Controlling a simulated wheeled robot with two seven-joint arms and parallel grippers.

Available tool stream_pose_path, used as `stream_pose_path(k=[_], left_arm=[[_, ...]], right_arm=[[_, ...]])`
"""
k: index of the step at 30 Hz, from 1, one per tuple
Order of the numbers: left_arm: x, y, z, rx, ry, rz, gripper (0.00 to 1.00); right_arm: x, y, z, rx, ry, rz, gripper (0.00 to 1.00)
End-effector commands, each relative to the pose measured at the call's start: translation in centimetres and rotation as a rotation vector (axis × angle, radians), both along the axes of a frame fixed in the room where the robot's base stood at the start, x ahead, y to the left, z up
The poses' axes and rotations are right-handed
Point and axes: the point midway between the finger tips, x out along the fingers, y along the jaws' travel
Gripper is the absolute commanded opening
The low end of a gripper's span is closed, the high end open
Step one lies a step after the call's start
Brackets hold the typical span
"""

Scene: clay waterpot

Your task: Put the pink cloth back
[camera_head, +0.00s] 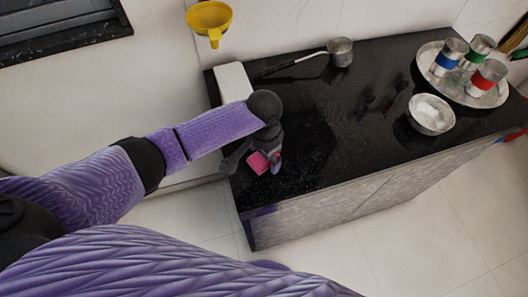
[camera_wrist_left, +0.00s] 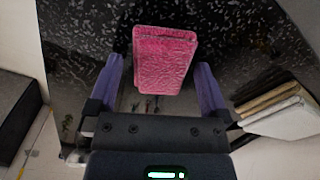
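The pink cloth (camera_head: 258,163) is a small folded block at the left end of the black countertop. It also shows in the left wrist view (camera_wrist_left: 165,60), where it looks flat-faced and rectangular. My left gripper (camera_head: 254,166) is above this end of the counter, at the cloth. In the left wrist view its two purple fingers (camera_wrist_left: 157,72) are spread, with the cloth between and beyond their tips. A gap shows on the cloth's left side; the right finger is close to its edge. I cannot tell whether they touch. My right gripper is not in view.
The black counter (camera_head: 310,150) holds a small pot (camera_head: 340,52) with a long handle, a metal bowl (camera_head: 431,114) with white contents, and a round tray (camera_head: 458,96) with banded cans. A yellow vessel (camera_head: 209,18) is at the top left. The counter's front middle is clear.

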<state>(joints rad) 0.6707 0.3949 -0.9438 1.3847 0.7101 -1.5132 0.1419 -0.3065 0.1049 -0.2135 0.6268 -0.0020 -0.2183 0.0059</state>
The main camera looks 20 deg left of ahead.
Motion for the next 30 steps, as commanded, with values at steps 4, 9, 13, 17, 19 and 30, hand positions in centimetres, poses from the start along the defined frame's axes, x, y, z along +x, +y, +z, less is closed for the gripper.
stream_pose_path(k=[4, 9, 13, 17, 19, 30], left_arm=[[0.0, 0.0, 0.4, 0.0, -0.001, -0.001, 1.0], [0.1, 0.0, 4.9, -0.001, -0.005, 0.0, 1.0], [0.1, 0.0, 8.7, -0.002, -0.005, 0.0, 1.0], [0.1, 0.0, 11.2, -0.001, -0.004, -0.001, 1.0], [0.0, 0.0, 12.0, -0.001, -0.002, 0.001, 1.0], [0.0, 0.0, 12.3, -0.001, 0.001, 0.001, 1.0]], right_arm=[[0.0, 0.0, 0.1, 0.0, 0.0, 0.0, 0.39], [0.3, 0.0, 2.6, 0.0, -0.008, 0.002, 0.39], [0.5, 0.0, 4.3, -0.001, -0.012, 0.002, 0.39], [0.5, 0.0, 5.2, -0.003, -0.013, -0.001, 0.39], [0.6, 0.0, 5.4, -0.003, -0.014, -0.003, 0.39], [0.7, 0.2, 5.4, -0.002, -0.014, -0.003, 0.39]])
